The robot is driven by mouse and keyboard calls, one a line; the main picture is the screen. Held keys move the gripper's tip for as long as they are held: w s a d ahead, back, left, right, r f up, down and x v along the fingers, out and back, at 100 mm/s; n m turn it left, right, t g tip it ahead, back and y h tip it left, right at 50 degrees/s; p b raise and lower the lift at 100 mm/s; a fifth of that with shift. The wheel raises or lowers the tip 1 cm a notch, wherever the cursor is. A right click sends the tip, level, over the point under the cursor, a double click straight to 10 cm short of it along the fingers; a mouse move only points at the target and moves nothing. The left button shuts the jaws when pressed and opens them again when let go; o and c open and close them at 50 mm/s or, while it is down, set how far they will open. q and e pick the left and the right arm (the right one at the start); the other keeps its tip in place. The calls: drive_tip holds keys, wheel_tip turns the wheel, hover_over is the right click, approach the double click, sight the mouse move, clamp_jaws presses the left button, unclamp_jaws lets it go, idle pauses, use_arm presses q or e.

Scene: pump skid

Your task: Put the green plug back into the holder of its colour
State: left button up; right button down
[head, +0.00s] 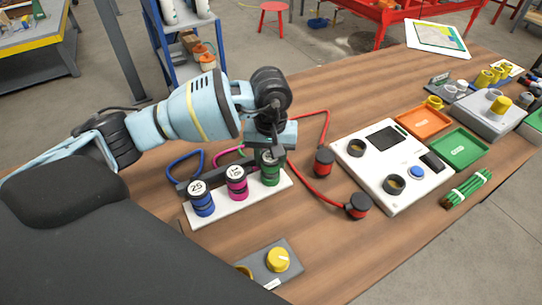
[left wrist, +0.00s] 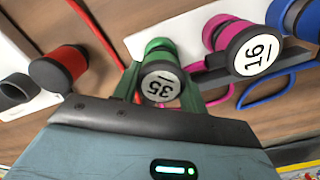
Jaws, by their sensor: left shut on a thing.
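The green plug (head: 270,172), marked 35 on its end in the left wrist view (left wrist: 160,72), is at the right end of the white holder strip (head: 218,217). My left gripper (head: 270,152) is shut on it from above. In the left wrist view its fingers (left wrist: 160,90) lie on either side of the plug. The blue plug (head: 202,202), marked 25, and the magenta plug (head: 237,184), marked 16, stand upright in the same row. I cannot tell whether the green plug is seated; the gripper hides part of it. My right gripper is not in view.
Two red plugs (head: 323,162) on a red cable lie right of the strip. A white panel (head: 372,190) with black rings, an orange tray (head: 422,121) and a green tray (head: 461,149) are further right.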

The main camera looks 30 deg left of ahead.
use_arm(q)
drive_tip(key=shift+f, duration=0.1)
drive_tip(key=o, duration=1.3)
drive_tip(key=shift+c, duration=0.2)
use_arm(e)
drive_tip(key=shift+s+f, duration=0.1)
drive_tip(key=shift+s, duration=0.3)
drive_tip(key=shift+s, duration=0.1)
use_arm(q)
wheel_tip(320, 180, up, 7)
drive_tip(key=shift+f, duration=0.2)
drive_tip(key=shift+r, duration=0.6)
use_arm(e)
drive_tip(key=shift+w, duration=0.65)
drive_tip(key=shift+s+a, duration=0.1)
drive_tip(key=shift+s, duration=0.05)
